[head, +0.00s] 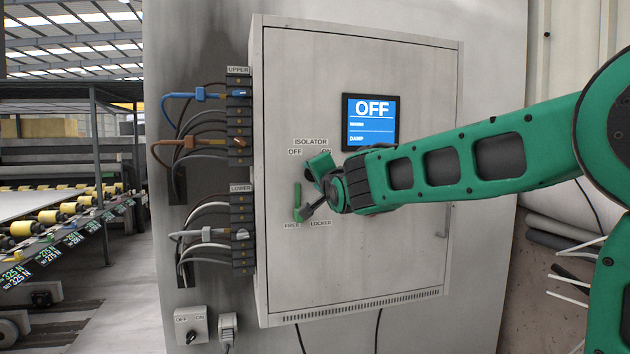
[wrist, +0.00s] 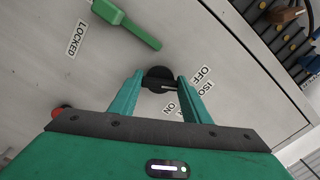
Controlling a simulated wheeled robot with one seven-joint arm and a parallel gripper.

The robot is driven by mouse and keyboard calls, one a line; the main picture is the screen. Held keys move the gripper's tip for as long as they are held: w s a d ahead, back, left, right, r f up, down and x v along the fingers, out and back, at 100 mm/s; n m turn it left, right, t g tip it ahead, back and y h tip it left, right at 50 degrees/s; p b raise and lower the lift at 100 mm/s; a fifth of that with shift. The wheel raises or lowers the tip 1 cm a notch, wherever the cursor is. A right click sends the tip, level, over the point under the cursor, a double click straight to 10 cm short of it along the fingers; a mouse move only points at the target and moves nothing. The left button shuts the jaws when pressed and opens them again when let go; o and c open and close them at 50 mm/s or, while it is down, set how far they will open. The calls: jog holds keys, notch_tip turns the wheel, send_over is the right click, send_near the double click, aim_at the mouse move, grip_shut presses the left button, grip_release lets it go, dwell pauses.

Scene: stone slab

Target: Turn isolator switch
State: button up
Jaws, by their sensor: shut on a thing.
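The isolator switch is a round black knob (wrist: 158,78) on the grey cabinet door, seen in the wrist view between my green fingertips. My gripper (wrist: 160,80) is shut on the knob, one finger on each side. A bar crosses the knob roughly level in that view; its exact setting against the OFF and ON labels is hard to read. In the head view my gripper (head: 320,167) is at the door below the ISOLATOR label (head: 310,142) and hides the knob. The blue screen (head: 370,121) reads OFF.
A green lever (head: 298,203) stands upright above the FREE label, close to the gripper; it also shows in the wrist view (wrist: 125,22). Cable terminals (head: 240,120) line the cabinet's left side. A small OFF/ON switch box (head: 191,324) sits below left.

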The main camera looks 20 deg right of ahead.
jog(key=shift+a+f+n, duration=0.15)
jog(key=shift+f+n, duration=0.2)
jog(key=shift+n, duration=0.85)
jog(key=shift+f, duration=0.1)
jog(key=o, duration=1)
jog(key=shift+o, duration=0.2)
jog(key=shift+r, duration=0.2)
jog(key=s, duration=1)
jog(key=shift+s, duration=0.3)
